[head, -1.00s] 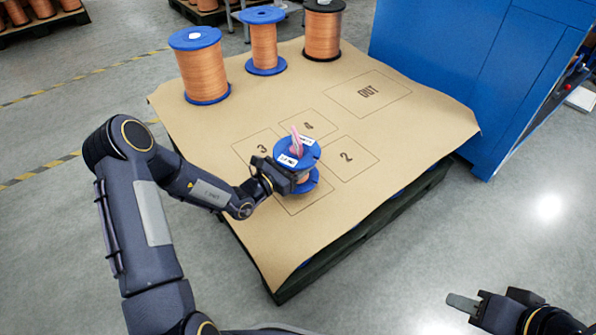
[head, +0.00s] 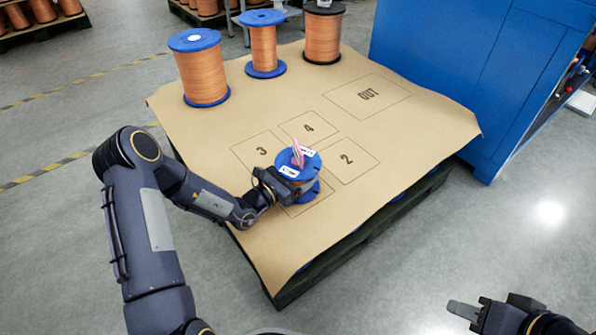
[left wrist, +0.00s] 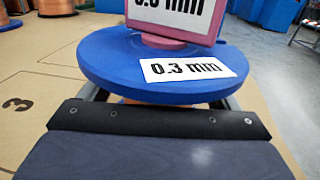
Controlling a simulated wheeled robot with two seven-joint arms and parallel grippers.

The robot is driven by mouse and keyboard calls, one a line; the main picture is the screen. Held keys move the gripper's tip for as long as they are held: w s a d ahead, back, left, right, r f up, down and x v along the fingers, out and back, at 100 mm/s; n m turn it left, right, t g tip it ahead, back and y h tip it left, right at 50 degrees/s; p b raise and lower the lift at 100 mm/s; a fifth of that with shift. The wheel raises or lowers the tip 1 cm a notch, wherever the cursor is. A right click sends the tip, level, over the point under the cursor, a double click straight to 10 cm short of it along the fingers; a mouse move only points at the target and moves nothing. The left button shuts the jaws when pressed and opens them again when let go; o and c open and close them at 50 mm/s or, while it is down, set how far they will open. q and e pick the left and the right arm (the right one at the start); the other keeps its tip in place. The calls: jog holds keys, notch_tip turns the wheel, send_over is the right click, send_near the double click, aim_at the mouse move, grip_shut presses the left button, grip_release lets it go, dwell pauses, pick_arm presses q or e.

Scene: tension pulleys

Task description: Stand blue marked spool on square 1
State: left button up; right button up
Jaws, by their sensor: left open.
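The blue-flanged copper spool with a pink marker and white labels (head: 310,163) stands upright on the mat, over a square whose number is hidden. Its lower flange looks to be on the mat. In the left wrist view its top flange (left wrist: 110,62) fills the middle, with a "0.3 mm" label. My left gripper (head: 284,187) is open, its fingers on either side of the spool's copper body beneath the top flange. Squares 2 (head: 346,160), 3 (head: 261,152) and 4 (head: 308,128) are empty. My right gripper (head: 490,308) is away at the lower right, holding nothing visible.
At the mat's back edge stand a large blue spool (head: 203,75), a smaller blue spool (head: 264,45) and a black-flanged spool (head: 322,35). The OUT rectangle (head: 368,95) is clear. A blue cabinet (head: 460,70) borders the right side. The brown mat (head: 420,140) is otherwise free.

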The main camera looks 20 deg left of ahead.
pick_arm(q)
jog(key=shift+r, duration=0.25)
jog(key=p+v, duration=0.3)
jog(key=v, duration=0.8)
jog(key=shift+s+a, duration=0.15)
jog(key=shift+s, duration=0.05)
jog(key=shift+s+r, duration=0.15)
jog(key=shift+s, duration=0.05)
jog(key=s+d+r+m+g+h, duration=0.3)
jog(key=s+d+r+m+g, duration=0.2)
jog(key=r+m, duration=0.3)
jog(key=s+d+r+m+g+h, duration=0.3)
jog(key=s+d+r+m+g, duration=0.15)
jog(key=r+m, duration=0.3)
jog(key=s+a+r+m+y, duration=0.1)
jog(key=s+a+m+y, duration=0.2)
jog(key=s+m+y, duration=0.2)
jog(key=s+a+r+m+y, duration=0.1)
jog(key=s+a+m+y, duration=0.3)
jog(key=s, duration=0.7)
jog(key=m+y, duration=0.2)
jog(key=m, duration=0.2)
jog(key=shift+a+r, duration=0.2)
jog(key=shift+r, duration=0.2)
